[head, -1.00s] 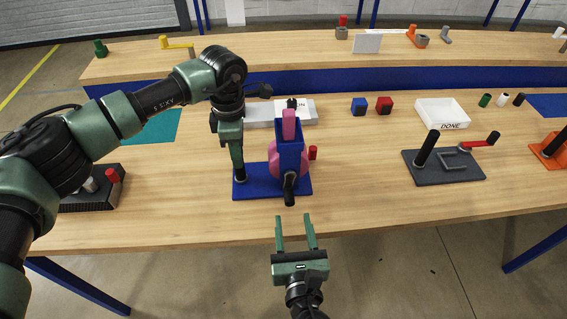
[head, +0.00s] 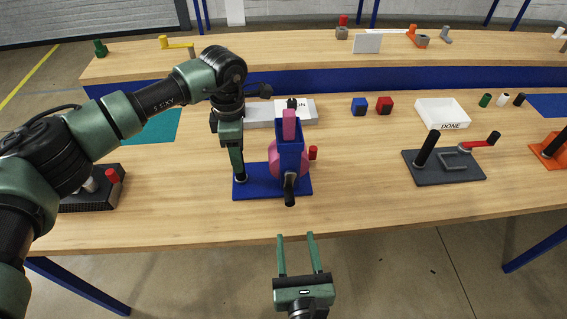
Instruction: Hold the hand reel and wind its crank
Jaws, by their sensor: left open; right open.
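The hand reel stands upright on the table, with a blue base plate (head: 265,192), a blue frame (head: 291,157) and a pink spool (head: 275,160). A black crank grip (head: 290,190) faces the front, and a red knob (head: 313,153) shows at its right side. My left gripper (head: 239,172) points down at the left end of the base plate. It is open, and its fingers hide most of what stands there; I cannot tell whether they touch it. My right gripper (head: 296,237) is open and empty, in front of the table edge and apart from the reel.
A grey base (head: 420,174) with a black post and red-handled crank stands to the right. An orange device (head: 548,155) is at the right edge. Front table (head: 365,205) is clear.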

